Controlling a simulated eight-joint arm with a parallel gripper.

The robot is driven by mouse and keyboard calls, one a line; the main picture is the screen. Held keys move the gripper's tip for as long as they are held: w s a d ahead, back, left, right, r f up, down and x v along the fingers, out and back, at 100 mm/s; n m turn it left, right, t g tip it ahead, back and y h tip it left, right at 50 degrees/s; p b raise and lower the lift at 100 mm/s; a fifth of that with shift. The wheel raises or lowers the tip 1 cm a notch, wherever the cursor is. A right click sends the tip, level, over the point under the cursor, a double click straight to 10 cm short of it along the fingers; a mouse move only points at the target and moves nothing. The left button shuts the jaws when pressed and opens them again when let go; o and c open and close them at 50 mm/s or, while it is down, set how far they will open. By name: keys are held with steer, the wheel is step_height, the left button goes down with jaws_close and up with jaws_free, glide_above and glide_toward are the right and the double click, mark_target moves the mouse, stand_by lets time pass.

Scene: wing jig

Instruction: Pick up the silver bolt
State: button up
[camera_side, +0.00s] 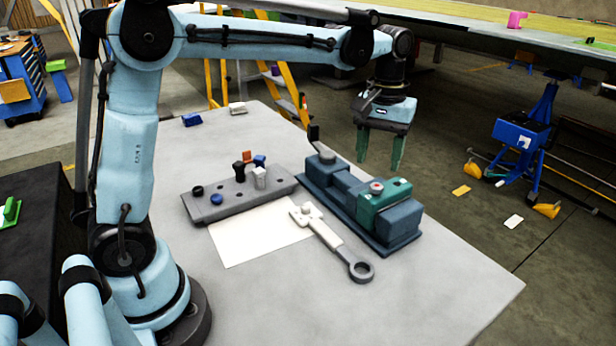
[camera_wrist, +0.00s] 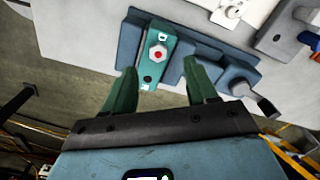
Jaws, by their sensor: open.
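A silver hex bolt head with a red centre (camera_side: 376,187) sits on the green block (camera_side: 392,196) of the blue vise-like fixture. The same bolt (camera_wrist: 157,54) shows in the wrist view, ahead of and between my fingertips in the picture. My gripper (camera_side: 380,152) is open and empty, with green fingers pointing down. It hangs above and beyond the fixture, apart from the bolt. In the wrist view my gripper (camera_wrist: 161,72) has a wide gap between its fingers. A light grey block-like piece (camera_side: 261,178) stands on the grey rack; I cannot tell if it is a bolt.
The blue fixture (camera_side: 335,183) has a dark upright handle (camera_side: 314,138) at its far end. The grey rack (camera_side: 232,205) holds several coloured pieces. A white sheet (camera_side: 250,240) and a ring-ended tool (camera_side: 330,235) lie beside the fixture. The table's front right is clear.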

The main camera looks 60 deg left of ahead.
mark_target(377, 186)
steer(key=shift+w+f, duration=0.15)
steer(key=shift+f, duration=1.4)
steer(key=shift+w+f, duration=0.1)
steer(key=shift+f, duration=1.45)
steer(key=shift+c, duration=0.3)
jaws_close()
steer(key=shift+r, duration=0.1)
steer(key=shift+r, duration=0.5)
steer(key=r, duration=0.3)
steer(key=shift+s+d+r, duration=0.2)
steer(key=shift+d+r, duration=0.05)
steer(key=shift+d, duration=0.15)
steer(key=s+d+r, duration=0.6)
steer(key=d, duration=0.3)
steer(key=shift+r, duration=0.2)
